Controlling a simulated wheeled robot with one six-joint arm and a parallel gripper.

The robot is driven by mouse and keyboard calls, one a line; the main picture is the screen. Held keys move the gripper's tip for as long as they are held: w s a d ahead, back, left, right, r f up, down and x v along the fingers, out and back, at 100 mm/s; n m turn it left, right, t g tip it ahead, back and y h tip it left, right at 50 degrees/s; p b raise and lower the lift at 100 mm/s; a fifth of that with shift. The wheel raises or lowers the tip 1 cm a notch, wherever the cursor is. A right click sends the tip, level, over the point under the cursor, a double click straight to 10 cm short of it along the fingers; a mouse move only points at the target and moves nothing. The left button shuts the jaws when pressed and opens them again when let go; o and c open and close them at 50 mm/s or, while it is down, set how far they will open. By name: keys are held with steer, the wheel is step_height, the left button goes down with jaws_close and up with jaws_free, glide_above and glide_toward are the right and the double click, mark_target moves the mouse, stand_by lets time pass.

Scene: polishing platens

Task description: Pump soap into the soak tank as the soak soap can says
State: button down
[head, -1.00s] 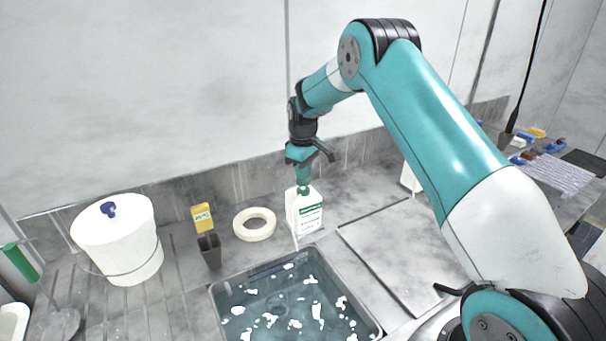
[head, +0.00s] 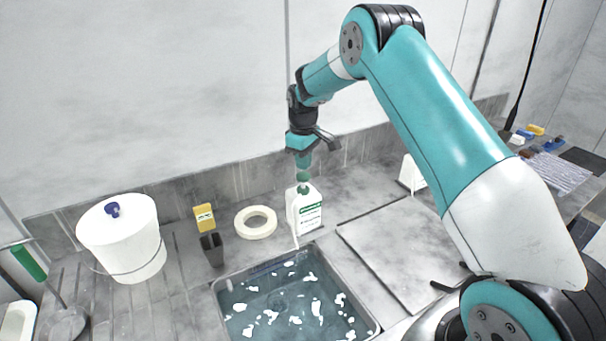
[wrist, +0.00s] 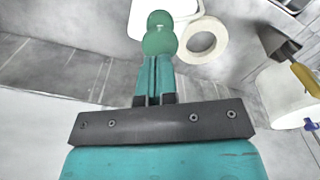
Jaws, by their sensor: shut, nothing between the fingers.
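The soak soap can (head: 304,210) is a white bottle with a green and white label, standing upright behind the soak tank. Its green pump head (wrist: 160,42) shows in the wrist view, and a pale spout hangs from the can toward the tank's back edge. The soak tank (head: 222,307) is a sunken metal basin of bluish water with white foam patches. My gripper (head: 303,160) points down directly above the pump head, shut and empty. In the wrist view its closed fingers (wrist: 154,75) meet or nearly meet the pump head; contact is unclear.
A white lidded bucket (head: 122,240), a dark cup (head: 211,250) with a yellow labelled item (head: 204,217) behind it, and a cream ring (head: 255,223) stand left of the can. A flat grey plate (head: 395,255) lies to the right. The wall is close behind.

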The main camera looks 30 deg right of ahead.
mark_target(303, 175)
steer(key=shift+f, duration=0.25)
steer(key=shift+f+b, duration=1)
steer(key=shift+f, duration=0.55)
stand_by(0.4)
steer(key=shift+r+p, duration=1.25)
steer(key=shift+r, duration=0.55)
steer(key=shift+f, duration=0.15)
steer(key=shift+f+b, duration=1.05)
steer(key=shift+f, duration=0.85)
steer(key=shift+r, duration=0.2)
steer(key=shift+r+p, duration=1.25)
steer(key=shift+r, duration=0.65)
